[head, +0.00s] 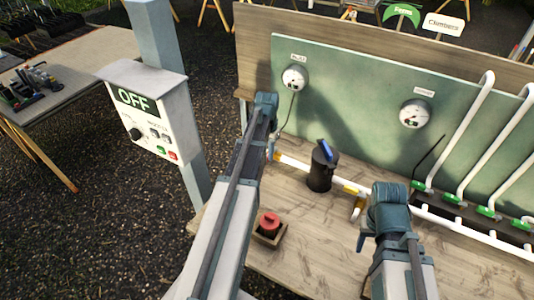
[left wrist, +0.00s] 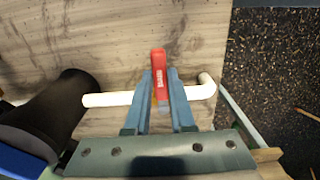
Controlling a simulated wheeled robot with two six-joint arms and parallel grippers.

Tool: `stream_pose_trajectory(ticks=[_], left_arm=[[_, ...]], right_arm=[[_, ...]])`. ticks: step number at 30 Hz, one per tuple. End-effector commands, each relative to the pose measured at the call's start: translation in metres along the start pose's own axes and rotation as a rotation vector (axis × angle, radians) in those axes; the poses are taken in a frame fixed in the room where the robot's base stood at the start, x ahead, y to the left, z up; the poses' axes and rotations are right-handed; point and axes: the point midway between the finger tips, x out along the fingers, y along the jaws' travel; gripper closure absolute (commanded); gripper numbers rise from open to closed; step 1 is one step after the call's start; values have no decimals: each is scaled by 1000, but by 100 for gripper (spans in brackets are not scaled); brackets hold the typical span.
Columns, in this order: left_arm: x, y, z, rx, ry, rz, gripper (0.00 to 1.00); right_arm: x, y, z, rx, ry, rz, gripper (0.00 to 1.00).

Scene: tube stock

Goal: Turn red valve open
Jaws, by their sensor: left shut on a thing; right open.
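The red valve handle (left wrist: 158,76) shows in the left wrist view, standing up across a white pipe (left wrist: 104,99). My left gripper (left wrist: 160,88) is shut on it, with one finger on each side of the handle. In the head view my left gripper (head: 270,146) is low at the left end of the workbench, and its wrist and arm hide the red handle. My right gripper (head: 363,238) is open and empty over the bench to the right, partly hidden by its own wrist.
A black cylinder with a blue lever (head: 322,170) stands close to the right of my left gripper. A red knob on a wooden block (head: 270,223) sits near the front. A green panel (head: 350,105) with gauges stands behind; an OFF control box (head: 150,110) is left.

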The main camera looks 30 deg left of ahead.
Motion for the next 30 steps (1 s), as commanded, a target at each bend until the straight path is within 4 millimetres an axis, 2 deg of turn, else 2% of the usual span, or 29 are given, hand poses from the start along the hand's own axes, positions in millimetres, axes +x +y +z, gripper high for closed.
stream_pose_trajectory(ticks=[22,30], left_arm=[[0,0,0,-5,0,0,100],[0,7,0,-102,0,0,100]], right_arm=[[0,0,0,0,0,0,48],[0,0,0,0,0,0,48]])
